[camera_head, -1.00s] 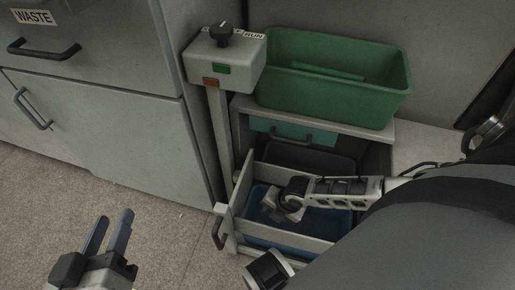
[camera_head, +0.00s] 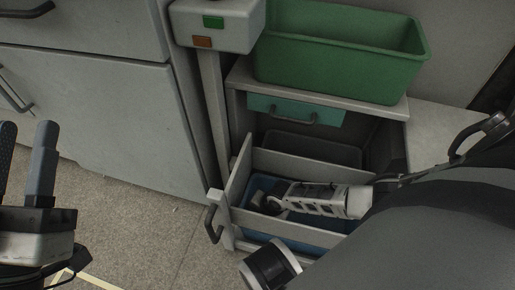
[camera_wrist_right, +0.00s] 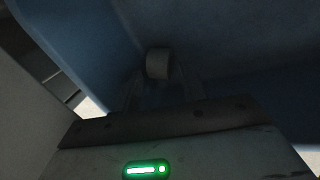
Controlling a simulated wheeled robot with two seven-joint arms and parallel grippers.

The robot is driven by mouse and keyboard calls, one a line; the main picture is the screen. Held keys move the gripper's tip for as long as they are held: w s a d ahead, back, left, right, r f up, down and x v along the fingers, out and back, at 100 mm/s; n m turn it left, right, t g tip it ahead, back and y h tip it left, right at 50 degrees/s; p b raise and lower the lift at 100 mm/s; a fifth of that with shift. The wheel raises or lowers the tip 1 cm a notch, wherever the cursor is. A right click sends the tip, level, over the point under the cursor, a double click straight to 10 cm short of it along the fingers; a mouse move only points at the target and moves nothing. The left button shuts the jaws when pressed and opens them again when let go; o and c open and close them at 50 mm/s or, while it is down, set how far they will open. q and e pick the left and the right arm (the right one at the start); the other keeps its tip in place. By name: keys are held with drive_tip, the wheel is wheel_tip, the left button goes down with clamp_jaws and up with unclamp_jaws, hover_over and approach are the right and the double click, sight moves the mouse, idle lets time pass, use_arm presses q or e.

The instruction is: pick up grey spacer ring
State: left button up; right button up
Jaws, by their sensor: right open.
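The grey spacer ring (camera_wrist_right: 158,63) shows in the right wrist view as a small, dim, pale round piece inside the blue bin (camera_wrist_right: 105,40). My right gripper (camera_wrist_right: 160,85) is open, with its dark fingers to either side just below the ring in the picture. Whether they touch it I cannot tell. In the head view my right arm reaches down into the blue bin (camera_head: 315,237) in the pulled-out drawer (camera_head: 290,162); its fingers and the ring are hidden there. My left gripper (camera_head: 27,130) is open and empty at the left edge, over the floor.
A green bin (camera_head: 340,65) stands on the shelf above the drawer. A teal drawer front (camera_head: 295,111) sits under that shelf. A control box (camera_head: 215,25) on a post stands left of it. Grey cabinets (camera_head: 110,110) fill the left back. Drawer walls surround my right gripper closely.

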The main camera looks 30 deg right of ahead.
drive_tip(key=shift+b+x, duration=0.3)
drive_tip(key=shift+x, duration=0.6)
use_arm(q)
drive_tip(key=r+m+h, duration=0.1)
drive_tip(key=s+r+m+h, duration=0.1)
drive_tip(key=m, duration=0.1)
drive_tip(key=shift+d+h, duration=0.1)
drive_tip(key=shift+h, duration=0.2)
use_arm(e)
drive_tip(key=c, duration=0.9)
drive_tip(key=shift+o, duration=0.2)
drive_tip(key=shift+r, duration=0.1)
